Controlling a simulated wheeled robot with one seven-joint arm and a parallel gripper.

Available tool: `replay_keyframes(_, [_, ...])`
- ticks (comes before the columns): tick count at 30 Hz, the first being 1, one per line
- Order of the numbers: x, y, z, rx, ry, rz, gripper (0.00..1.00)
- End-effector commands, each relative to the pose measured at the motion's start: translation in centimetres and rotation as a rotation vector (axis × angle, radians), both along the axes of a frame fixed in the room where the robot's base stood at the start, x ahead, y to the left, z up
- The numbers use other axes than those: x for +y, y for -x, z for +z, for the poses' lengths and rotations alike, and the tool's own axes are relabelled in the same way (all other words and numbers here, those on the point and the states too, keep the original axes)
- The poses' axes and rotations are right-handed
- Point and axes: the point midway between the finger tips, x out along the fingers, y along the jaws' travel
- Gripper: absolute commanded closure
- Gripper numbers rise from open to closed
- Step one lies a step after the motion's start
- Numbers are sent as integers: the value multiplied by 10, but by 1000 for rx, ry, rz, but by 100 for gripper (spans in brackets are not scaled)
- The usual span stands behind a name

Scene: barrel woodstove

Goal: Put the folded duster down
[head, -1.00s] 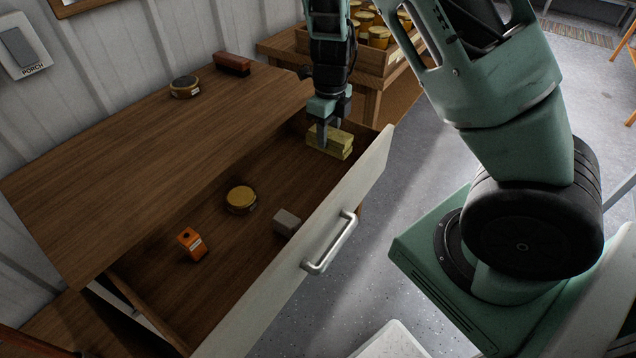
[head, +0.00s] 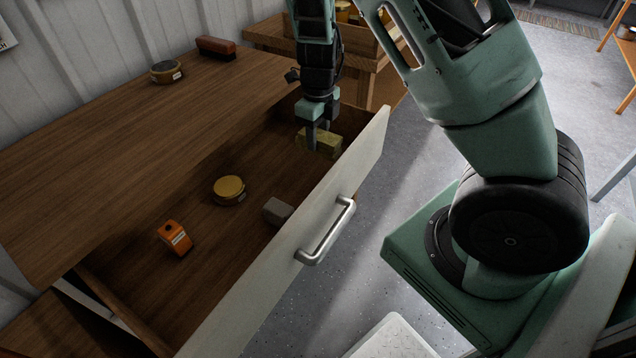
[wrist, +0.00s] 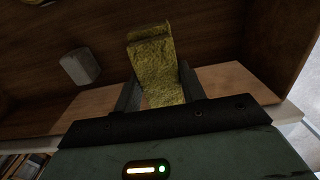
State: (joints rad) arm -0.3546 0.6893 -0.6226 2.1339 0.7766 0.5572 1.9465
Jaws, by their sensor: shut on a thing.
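The folded duster (head: 322,143) is a yellow fuzzy block at the far right end of the open drawer (head: 170,297). My gripper (head: 318,137) points down and is shut on it. In the wrist view the duster (wrist: 155,62) sits between the two fingers and extends beyond the fingertips. The drawer floor is beneath it, but I cannot tell whether the duster touches it.
The drawer also holds a round yellow tin (head: 229,190), an orange box (head: 175,238) and a grey block (head: 278,211). Bare floor lies between them and the duster. A tin (head: 166,72) and a reddish-brown block (head: 216,46) stand on the wooden top.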

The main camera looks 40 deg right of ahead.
Motion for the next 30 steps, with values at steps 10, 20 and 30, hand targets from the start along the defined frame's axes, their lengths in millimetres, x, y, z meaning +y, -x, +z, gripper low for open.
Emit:
replay_keyframes(10, [0,0,-1,0,0,0,78])
replay_keyframes(20, [-1,0,-47,2,1,-2,78])
replay_keyframes(30, [0,1,-91,2,0,-2,78])
